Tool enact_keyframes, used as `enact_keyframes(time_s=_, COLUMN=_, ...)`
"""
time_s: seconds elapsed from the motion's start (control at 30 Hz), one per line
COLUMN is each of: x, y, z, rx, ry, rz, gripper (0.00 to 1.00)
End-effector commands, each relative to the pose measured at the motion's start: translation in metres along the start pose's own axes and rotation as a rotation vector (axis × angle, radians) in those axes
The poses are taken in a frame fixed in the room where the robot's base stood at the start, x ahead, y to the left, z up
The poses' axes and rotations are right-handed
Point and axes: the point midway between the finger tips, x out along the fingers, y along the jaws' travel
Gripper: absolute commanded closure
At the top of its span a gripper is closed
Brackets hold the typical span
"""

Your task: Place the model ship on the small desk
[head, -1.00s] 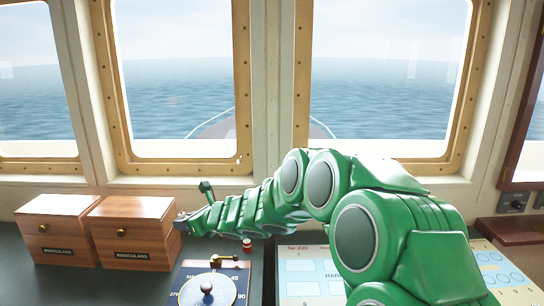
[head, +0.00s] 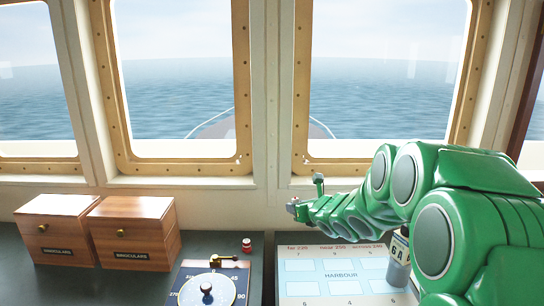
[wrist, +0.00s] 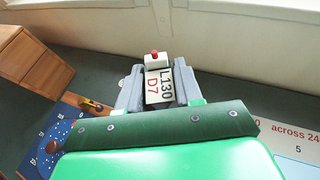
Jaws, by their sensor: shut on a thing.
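My gripper (wrist: 160,92) has its grey fingers on both sides of a white piece printed "L130 D7" (wrist: 158,88). A small white block with a red knob (wrist: 154,60) shows just beyond it; I cannot tell whether it is part of the held thing. In the head view my gripper (head: 297,208) is at the end of my green arm, above the back of the console, and what it holds is too small to make out. I recognise no whole model ship in either view. No separate small desk can be made out.
Two wooden binocular boxes (head: 135,232) stand on the dark console (head: 150,285) at left. A compass dial (head: 207,290), a small red-topped item (head: 246,245) and a harbour panel (head: 330,275) are nearby. A labelled cylinder (head: 397,262) stands beside my arm. Windows rise behind.

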Motion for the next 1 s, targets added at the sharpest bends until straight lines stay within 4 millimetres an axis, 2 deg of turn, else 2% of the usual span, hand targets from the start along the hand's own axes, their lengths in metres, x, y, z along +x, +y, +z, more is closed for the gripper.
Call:
enact_keyframes(time_s=0.03, x=-0.007, y=-0.015, z=-0.003, rx=0.011, ry=0.000, rz=-0.028, gripper=0.94)
enact_keyframes(time_s=0.2, x=-0.023, y=-0.048, z=-0.009, rx=0.035, ry=-0.001, rz=-0.090, gripper=0.94)
enact_keyframes(time_s=0.33, x=-0.030, y=-0.060, z=-0.012, rx=0.047, ry=-0.002, rz=-0.115, gripper=0.94)
enact_keyframes(time_s=0.5, x=-0.032, y=-0.064, z=-0.013, rx=0.051, ry=-0.001, rz=-0.123, gripper=0.94)
enact_keyframes(time_s=0.67, x=-0.031, y=-0.062, z=-0.013, rx=0.050, ry=-0.001, rz=-0.120, gripper=0.94)
enact_keyframes(time_s=0.77, x=-0.027, y=-0.055, z=-0.011, rx=0.044, ry=-0.002, rz=-0.106, gripper=0.94)
enact_keyframes(time_s=0.87, x=-0.018, y=-0.038, z=-0.008, rx=0.029, ry=-0.001, rz=-0.074, gripper=0.94)
enact_keyframes(time_s=1.0, x=0.000, y=0.000, z=0.000, rx=0.002, ry=-0.001, rz=-0.001, gripper=0.94)
